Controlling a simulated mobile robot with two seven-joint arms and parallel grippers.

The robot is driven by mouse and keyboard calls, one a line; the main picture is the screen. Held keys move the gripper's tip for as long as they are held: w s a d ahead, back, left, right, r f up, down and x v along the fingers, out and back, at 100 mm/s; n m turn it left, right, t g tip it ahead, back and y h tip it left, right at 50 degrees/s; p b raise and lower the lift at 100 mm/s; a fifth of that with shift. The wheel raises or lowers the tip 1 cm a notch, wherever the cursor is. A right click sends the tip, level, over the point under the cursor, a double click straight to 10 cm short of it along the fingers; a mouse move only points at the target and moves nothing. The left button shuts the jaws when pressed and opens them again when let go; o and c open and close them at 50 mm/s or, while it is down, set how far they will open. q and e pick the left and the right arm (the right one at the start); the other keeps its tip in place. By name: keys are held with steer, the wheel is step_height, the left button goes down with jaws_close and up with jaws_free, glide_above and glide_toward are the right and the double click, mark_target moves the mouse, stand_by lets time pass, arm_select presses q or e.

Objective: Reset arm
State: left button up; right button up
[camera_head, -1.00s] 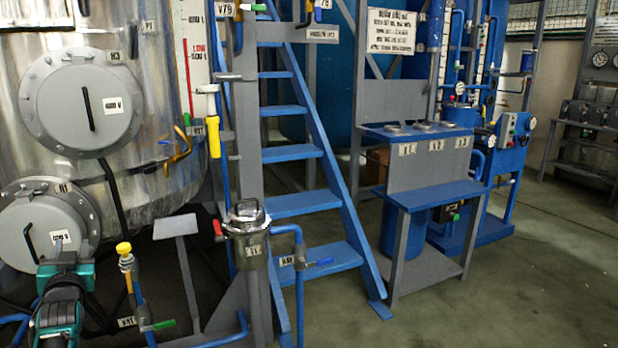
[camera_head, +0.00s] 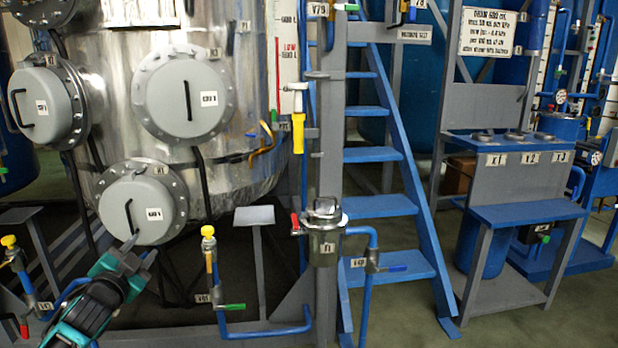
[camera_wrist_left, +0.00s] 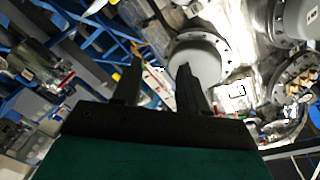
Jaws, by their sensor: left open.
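My left gripper (camera_head: 135,248) shows at the lower left of the head view, on a teal and black arm. It overlaps the lower edge of a round grey hatch (camera_head: 143,208) on the steel tank, and I cannot tell how far in front it is. In the left wrist view my two dark fingers (camera_wrist_left: 160,80) stand apart with nothing between them. Beyond them are a grey hatch (camera_wrist_left: 200,55) and the shiny tank wall. My right gripper is not in view.
The large steel tank (camera_head: 110,90) fills the left. Yellow-topped valve posts (camera_head: 208,245) stand before it. A lidded metal vessel (camera_head: 323,235) is at the centre. Blue stairs (camera_head: 382,205) and a blue-grey bench (camera_head: 525,213) stand to the right. Floor is clear at lower right.

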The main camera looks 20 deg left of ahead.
arm_select(q)
steer(key=s+d+f+m+g+h, duration=0.1)
steer(key=s+d+f+g+h, duration=0.15)
steer(key=s+d+f, duration=0.55)
steer(key=s+d+f+g+h, duration=0.25)
steer(key=s+d+f, duration=0.35)
steer(key=d, duration=0.5)
steer(key=s+d+f+m+g+h, duration=0.1)
steer(key=s+d+f+g+h, duration=0.15)
steer(key=s+d+f, duration=0.5)
steer(key=d+r+n+t, duration=0.1)
steer(key=d+r+n, duration=0.3)
steer(key=d, duration=0.6)
steer(key=s+a+r+n+p, duration=0.1)
steer(key=a+r+p, duration=0.2)
steer(key=r+p, duration=0.9)
steer(key=p, duration=0.6)
steer(key=shift+s+a+r+p, duration=0.2)
steer(key=shift+s+p, duration=0.2)
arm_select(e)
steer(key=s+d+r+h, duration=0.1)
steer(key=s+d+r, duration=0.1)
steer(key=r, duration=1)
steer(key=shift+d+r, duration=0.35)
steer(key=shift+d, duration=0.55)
arm_select(q)
steer(key=shift+f, duration=0.1)
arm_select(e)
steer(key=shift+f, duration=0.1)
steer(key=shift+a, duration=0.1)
